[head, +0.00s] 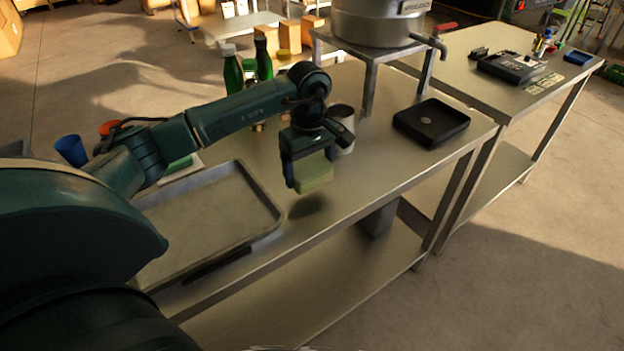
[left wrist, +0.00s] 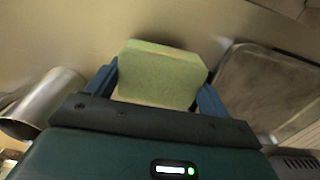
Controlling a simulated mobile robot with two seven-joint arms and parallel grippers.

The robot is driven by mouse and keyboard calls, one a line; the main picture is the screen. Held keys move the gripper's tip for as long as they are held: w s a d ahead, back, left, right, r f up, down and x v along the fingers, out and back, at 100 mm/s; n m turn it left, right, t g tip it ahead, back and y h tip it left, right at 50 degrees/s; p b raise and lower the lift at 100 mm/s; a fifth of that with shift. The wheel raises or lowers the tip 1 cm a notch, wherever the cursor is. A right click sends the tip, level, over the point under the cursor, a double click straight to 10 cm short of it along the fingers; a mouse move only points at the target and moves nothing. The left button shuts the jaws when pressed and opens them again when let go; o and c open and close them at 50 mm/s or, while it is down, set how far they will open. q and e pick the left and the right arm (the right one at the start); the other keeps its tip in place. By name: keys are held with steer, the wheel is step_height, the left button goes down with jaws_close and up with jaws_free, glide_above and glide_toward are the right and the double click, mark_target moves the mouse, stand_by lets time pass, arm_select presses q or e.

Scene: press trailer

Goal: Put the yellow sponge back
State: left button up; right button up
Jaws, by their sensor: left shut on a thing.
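The yellow sponge (head: 313,172) is a pale yellow-green block. My left gripper (head: 308,182) is shut on it and holds it above the steel table (head: 345,200), with a dark shadow on the tabletop below. The sponge also shows in the left wrist view (left wrist: 162,75), between the two blue fingers of the left gripper (left wrist: 155,90). My right gripper is not in view.
A metal tray (head: 275,208) lies left of the sponge. A steel cup (head: 343,122) stands close behind the gripper. A black square dish (head: 431,122) lies to the right. Green bottles (head: 232,72) and a large pot (head: 375,22) on a stand are behind.

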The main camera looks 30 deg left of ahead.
mark_target(311, 182)
arm_select(q)
steer(key=shift+f, duration=2.15)
steer(key=o, duration=0.8)
steer(key=shift+d, duration=0.1)
steer(key=shift+o, duration=0.2)
step_height(311, 182, up, 12)
steer(key=shift+r+b, duration=0.2)
steer(key=shift+b, duration=0.5)
steer(key=shift+f, duration=0.1)
